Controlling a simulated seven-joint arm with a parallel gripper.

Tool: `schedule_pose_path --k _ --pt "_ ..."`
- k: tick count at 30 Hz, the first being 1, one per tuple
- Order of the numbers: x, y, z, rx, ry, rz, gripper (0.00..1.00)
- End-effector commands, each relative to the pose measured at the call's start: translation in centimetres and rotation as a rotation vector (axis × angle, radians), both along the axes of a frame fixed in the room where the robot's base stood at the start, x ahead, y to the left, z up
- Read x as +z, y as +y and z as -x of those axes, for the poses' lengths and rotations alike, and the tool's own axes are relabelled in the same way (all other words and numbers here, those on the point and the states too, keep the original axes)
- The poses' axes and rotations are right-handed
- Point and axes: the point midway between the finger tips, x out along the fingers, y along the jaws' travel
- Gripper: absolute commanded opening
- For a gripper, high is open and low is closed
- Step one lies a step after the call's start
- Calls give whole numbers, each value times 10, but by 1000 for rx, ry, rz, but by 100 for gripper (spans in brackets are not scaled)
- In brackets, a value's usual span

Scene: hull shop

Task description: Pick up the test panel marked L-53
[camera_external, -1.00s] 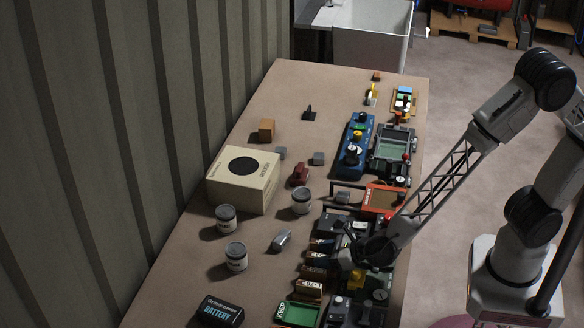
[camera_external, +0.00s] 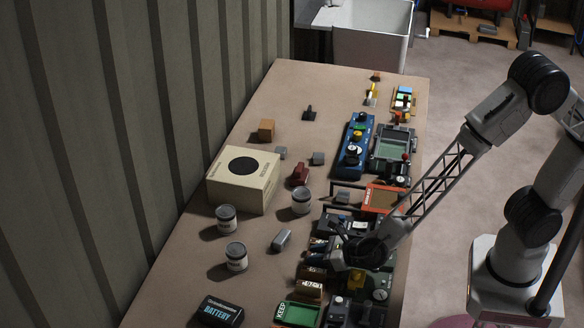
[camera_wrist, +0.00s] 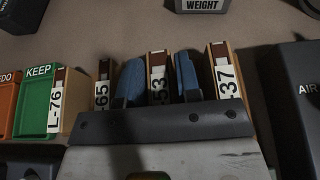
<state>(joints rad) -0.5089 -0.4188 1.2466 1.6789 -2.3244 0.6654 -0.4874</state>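The test panel marked 53 (camera_wrist: 158,78) stands upright in a row of panels in the wrist view; the start of its label is hidden behind my gripper's dark body. My gripper (camera_wrist: 158,82) has one blue fingertip on each side of this panel, with narrow gaps showing between fingers and panel. It looks open around the panel. Panel L-65 (camera_wrist: 105,82) stands to the left, L-76 (camera_wrist: 57,95) farther left, and L-37 (camera_wrist: 224,75) to the right. In the external view my gripper (camera_external: 345,258) is over the row and hides most of it.
A green KEEP tray (camera_wrist: 37,100) and an orange tray (camera_wrist: 8,98) lie left of the row. A dark box (camera_wrist: 298,95) stands right. A WEIGHT block (camera_wrist: 202,5) lies behind. The external view shows cans (camera_external: 236,257), a carton (camera_external: 243,190) and a battery (camera_external: 220,311).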

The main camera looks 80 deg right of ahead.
Motion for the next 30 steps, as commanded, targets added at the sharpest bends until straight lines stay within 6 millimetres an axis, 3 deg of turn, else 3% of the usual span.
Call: schedule_pose_path --k 1,6,19,30 --pt "0 0 0 0 0 0 24" --pt "0 0 0 0 0 0 1" --pt "10 0 0 -1 -1 -2 1" --pt "59 0 0 1 -1 -1 1"
